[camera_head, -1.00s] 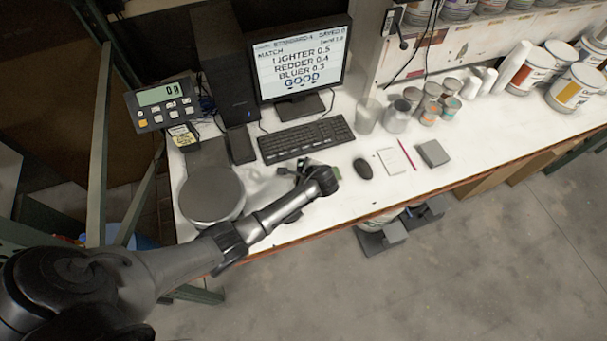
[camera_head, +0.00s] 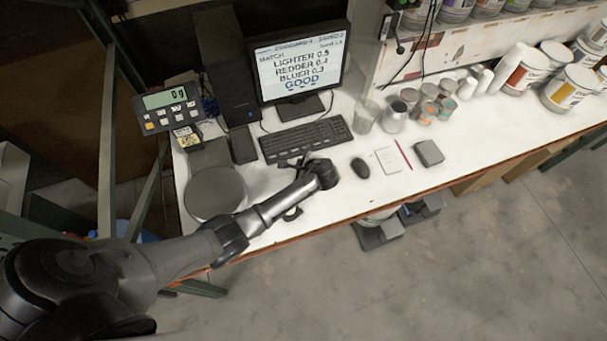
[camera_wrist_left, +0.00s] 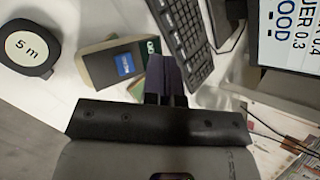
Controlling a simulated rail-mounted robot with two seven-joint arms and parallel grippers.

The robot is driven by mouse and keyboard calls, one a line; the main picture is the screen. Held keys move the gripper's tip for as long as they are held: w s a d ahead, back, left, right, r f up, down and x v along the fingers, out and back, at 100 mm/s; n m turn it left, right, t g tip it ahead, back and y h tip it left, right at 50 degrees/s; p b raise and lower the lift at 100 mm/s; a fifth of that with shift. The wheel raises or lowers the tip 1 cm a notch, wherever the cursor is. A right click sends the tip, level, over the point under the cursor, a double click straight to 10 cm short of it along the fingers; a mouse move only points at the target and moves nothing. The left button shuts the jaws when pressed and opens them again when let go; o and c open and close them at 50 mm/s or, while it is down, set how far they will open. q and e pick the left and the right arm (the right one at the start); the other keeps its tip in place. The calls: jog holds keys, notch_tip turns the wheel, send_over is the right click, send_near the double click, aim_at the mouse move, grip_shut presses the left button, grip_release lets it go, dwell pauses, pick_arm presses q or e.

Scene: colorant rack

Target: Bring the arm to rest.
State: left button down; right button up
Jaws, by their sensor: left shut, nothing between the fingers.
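My left arm reaches in from the lower left in the head view, over the white bench. Its wrist end (camera_head: 322,172) is above the bench just in front of the keyboard (camera_head: 305,138), left of the mouse (camera_head: 361,168). The fingers are mostly hidden behind the wrist there. In the left wrist view my left gripper (camera_wrist_left: 165,80) has its two dark fingers together and empty. They point towards the edge of the keyboard (camera_wrist_left: 182,40). My right gripper is in neither view.
In the left wrist view a tape measure (camera_wrist_left: 30,46) and a beige block with a blue label (camera_wrist_left: 118,62) lie close by. The head view shows a round scale pan (camera_head: 215,194), a monitor (camera_head: 300,62), a notepad (camera_head: 388,160), a grey box (camera_head: 429,153) and several cans at the back.

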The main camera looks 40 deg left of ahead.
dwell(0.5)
pick_arm(q)
jog(key=shift+s+n, duration=0.1)
jog(key=shift+n, duration=0.6)
jog(key=shift+s+f+n, duration=0.1)
jog(key=shift+s+n, duration=0.05)
jog(key=shift+n, duration=0.55)
jog(key=w+d+r+n+t+h, duration=0.1)
jog(key=d+r+n+t+h, duration=0.2)
jog(key=r, duration=0.5)
jog(key=w+d+r+n+h, duration=0.2)
jog(key=d+r+n, duration=0.25)
jog(key=r, duration=0.35)
jog(key=s+d+r+t+h, duration=0.2)
jog(key=s+d+r, duration=0.2)
jog(key=s, duration=0.2)
jog(key=s+d+h, duration=0.1)
jog(key=s+h, duration=0.1)
jog(key=s, duration=1.1)
jog(key=s+f+g, duration=0.2)
jog(key=s+f, duration=0.2)
jog(key=s, duration=0.4)
jog(key=s+f+g, duration=0.2)
jog(key=s+f, duration=0.3)
jog(key=s, duration=0.3)
jog(key=shift+f, duration=0.2)
